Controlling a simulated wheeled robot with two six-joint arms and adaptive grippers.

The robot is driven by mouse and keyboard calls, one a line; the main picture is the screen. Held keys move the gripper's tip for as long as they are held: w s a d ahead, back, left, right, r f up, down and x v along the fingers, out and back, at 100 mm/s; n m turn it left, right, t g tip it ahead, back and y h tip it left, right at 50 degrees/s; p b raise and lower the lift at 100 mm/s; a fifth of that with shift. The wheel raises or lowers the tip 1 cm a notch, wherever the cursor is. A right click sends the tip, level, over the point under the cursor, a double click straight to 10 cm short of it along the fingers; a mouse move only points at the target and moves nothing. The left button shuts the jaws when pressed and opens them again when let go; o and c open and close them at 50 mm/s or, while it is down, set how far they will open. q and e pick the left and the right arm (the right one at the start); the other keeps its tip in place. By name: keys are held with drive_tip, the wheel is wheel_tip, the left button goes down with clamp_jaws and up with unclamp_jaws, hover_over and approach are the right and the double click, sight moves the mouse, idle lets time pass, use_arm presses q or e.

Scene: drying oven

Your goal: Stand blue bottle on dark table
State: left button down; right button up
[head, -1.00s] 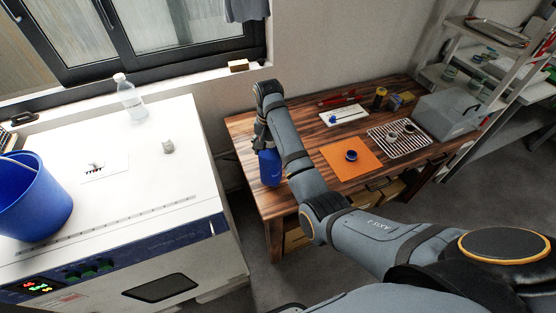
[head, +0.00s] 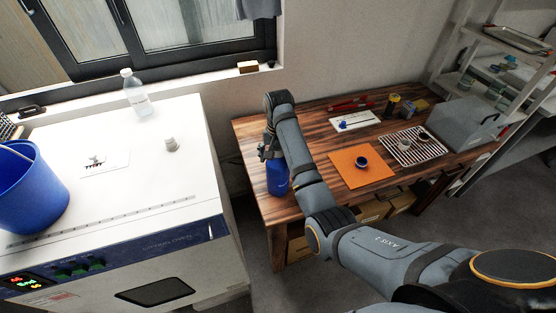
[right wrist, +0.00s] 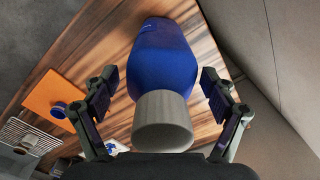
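The blue bottle (head: 278,178) stands near the left edge of the dark wooden table (head: 300,206), partly behind my right arm in the head view. In the right wrist view the bottle (right wrist: 165,58) shows its blue body and grey cap (right wrist: 162,120), with wood around it. My right gripper (head: 268,150) is at the bottle's upper part. In the right wrist view its two fingers (right wrist: 160,92) are spread on either side of the bottle, with a visible gap on each side. My left gripper is not in view.
A white oven (head: 130,190) with a blue bucket (head: 30,190) stands left, across a gap.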

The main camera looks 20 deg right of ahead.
sight(278, 152)
drive_tip(key=shift+r, duration=0.1)
idle(0.3)
wheel_tip(278, 152, up, 4)
drive_tip(key=shift+f+p, duration=0.2)
drive_tip(key=shift+p, duration=0.25)
wheel_tip(278, 152, up, 9)
drive_tip(key=p, duration=0.9)
drive_tip(key=shift+s+f, duration=0.1)
drive_tip(key=shift+s, duration=0.05)
drive_tip(key=shift+f, duration=0.15)
